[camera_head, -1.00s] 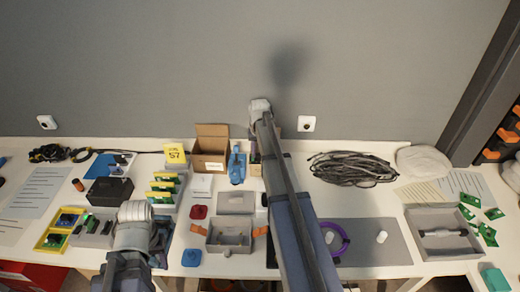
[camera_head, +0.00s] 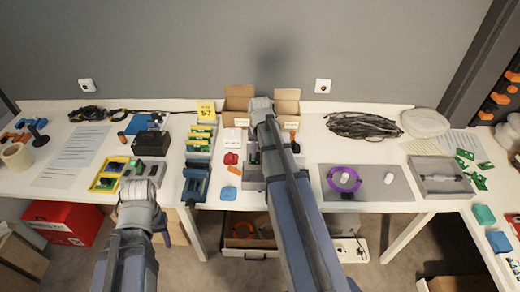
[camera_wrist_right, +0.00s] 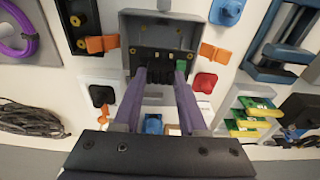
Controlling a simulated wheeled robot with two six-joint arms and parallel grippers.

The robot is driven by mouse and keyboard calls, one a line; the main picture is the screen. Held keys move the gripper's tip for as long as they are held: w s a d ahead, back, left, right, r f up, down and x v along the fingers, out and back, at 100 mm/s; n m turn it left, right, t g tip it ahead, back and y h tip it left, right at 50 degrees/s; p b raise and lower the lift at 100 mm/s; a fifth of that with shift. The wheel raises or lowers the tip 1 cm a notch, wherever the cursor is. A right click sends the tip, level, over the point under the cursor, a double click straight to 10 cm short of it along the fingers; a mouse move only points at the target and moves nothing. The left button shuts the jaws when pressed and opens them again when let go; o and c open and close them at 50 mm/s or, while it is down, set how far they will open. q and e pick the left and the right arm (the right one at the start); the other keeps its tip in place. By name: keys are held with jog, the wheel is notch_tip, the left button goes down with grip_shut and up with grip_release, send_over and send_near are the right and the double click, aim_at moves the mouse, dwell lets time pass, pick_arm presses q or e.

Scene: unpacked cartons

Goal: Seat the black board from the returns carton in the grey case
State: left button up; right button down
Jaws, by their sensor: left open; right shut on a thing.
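The grey case (camera_wrist_right: 132,28) lies open in the right wrist view, with orange clips (camera_wrist_right: 102,44) (camera_wrist_right: 215,53) at both sides. In the head view the case (camera_head: 250,184) is mostly behind my right arm. My right gripper (camera_wrist_right: 160,76) reaches over the case and is shut on the black board (camera_wrist_right: 158,55), a dark piece with gold dots between its fingertips. The board overlaps the case; I cannot tell whether it touches the floor of it. My left gripper (camera_head: 163,230) is open and empty before the table's front edge. Two cartons (camera_head: 240,92) (camera_head: 287,95) stand behind; their labels are unreadable.
A rack of green boards (camera_head: 202,137) stands left of the case. A red pad (camera_head: 231,158) and a blue pad (camera_head: 228,193) lie beside it. A grey mat (camera_head: 375,183) with a purple ring (camera_head: 344,178) is at the right.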

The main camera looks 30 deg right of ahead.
jog(key=shift+d+f, duration=0.1)
jog(key=shift+f, duration=0.15)
jog(key=shift+f+b, duration=0.4)
jog(key=shift+b, duration=0.25)
jog(key=shift+f+b, duration=1.65)
jog(key=shift+f, duration=0.05)
jog(key=shift+f, duration=0.15)
jog(key=shift+f+b, duration=3.2)
jog(key=shift+b, duration=0.2)
jog(key=shift+c, duration=1.9)
grip_release()
jog(key=shift+r, duration=0.1)
jog(key=r+p, duration=0.7)
jog(key=p, duration=0.1)
jog(key=shift+s+a+r, duration=0.3)
jog(key=shift+s+r, duration=0.05)
